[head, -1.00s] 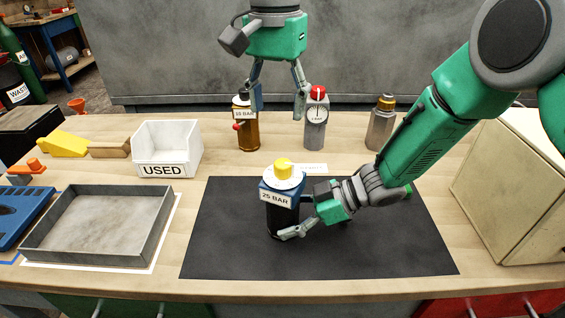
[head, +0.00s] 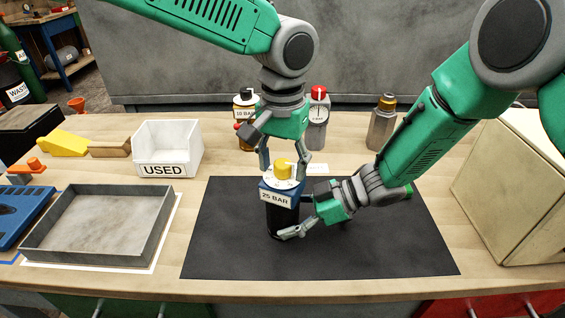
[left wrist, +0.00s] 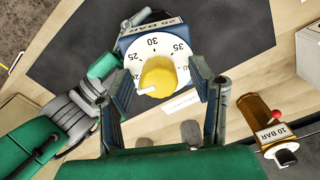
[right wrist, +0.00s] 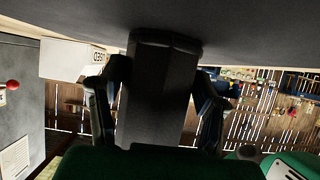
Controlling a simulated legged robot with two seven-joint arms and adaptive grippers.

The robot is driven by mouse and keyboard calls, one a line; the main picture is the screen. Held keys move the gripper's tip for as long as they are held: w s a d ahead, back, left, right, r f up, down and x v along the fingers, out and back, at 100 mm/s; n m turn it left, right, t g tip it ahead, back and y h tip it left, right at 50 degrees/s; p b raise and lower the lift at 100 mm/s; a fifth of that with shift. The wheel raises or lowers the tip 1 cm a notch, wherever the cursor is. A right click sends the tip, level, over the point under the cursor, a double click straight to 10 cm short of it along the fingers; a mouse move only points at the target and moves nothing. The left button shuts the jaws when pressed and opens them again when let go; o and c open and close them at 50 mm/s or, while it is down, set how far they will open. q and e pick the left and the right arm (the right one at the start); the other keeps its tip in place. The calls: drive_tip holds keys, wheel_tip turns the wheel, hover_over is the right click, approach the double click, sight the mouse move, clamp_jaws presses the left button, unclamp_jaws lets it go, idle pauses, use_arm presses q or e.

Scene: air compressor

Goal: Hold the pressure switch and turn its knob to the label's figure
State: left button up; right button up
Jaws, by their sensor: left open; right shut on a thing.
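The pressure switch (head: 281,213) stands upright on the black mat (head: 380,235). It has a blue top, a dark body, a 25 BAR label and a yellow knob (head: 284,171) on a white dial. In the left wrist view, the dial (left wrist: 154,47) shows 30 and 35, and the knob (left wrist: 162,74) has a white pointer toward the lower left. My right gripper (head: 298,216) is shut on the dark body from the right. My left gripper (head: 284,166) is open above the switch, its fingers on either side of the knob, apart from it in the left wrist view.
A 10 BAR bottle-shaped unit (head: 246,137), a grey gauge unit (head: 317,125) and a grey cylinder (head: 382,125) stand behind the mat. A white USED bin (head: 165,170) and a grey tray (head: 55,247) are at left. A beige box (head: 515,190) is at right.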

use_arm(q)
clamp_jaws()
drive_tip(key=shift+m, duration=0.3)
drive_tip(key=m, duration=0.4)
use_arm(e)
drive_tip(key=shift+d, duration=0.1)
use_arm(q)
drive_tip(key=shift+m, duration=2.5)
unclamp_jaws()
